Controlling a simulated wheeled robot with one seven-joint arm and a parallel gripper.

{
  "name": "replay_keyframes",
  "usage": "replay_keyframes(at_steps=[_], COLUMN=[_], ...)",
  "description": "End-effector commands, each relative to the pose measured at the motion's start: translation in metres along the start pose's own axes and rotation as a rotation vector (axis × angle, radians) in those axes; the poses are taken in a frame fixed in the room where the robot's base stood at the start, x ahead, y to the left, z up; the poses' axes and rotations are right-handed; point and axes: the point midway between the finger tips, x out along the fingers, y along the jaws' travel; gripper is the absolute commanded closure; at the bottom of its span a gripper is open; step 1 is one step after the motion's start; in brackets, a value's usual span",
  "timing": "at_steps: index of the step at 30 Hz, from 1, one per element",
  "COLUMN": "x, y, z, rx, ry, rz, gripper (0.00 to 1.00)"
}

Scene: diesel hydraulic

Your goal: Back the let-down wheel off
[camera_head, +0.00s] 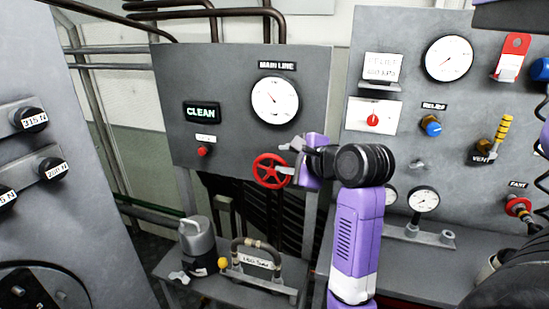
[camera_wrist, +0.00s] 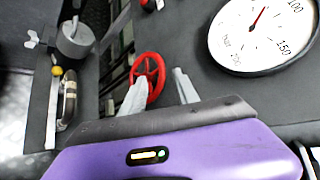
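A red spoked handwheel (camera_head: 269,171), which I take to be the let-down wheel, sits at the lower edge of the grey panel below the MAIN LINE gauge (camera_head: 275,99). In the wrist view the wheel (camera_wrist: 152,69) shows ahead of the fingers. My gripper (camera_head: 286,158) is at the wheel's right side. In the wrist view my gripper (camera_wrist: 159,91) is open; one pale finger overlaps the wheel's lower part and the other stands right of the rim. The right rim lies in view between them. I cannot tell whether either finger touches it.
A shelf (camera_head: 236,284) below holds a grey canister (camera_head: 197,241) and a hose-handled piece (camera_head: 256,257).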

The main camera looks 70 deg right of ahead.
Motion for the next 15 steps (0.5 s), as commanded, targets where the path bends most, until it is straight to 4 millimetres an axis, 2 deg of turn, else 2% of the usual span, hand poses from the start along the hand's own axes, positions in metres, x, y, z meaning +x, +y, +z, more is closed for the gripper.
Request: replay_keyframes(at_steps=[6, 10, 15], x=[0.033, 0.045, 0.050], y=[0.000, 0.000, 0.000], z=[0.001, 0.000, 0.000], rx=[-0.001, -0.001, -0.002], ry=[-0.001, -0.001, -0.001], rz=[0.002, 0.001, -0.001], gripper=[0.63, 0.63, 0.63])
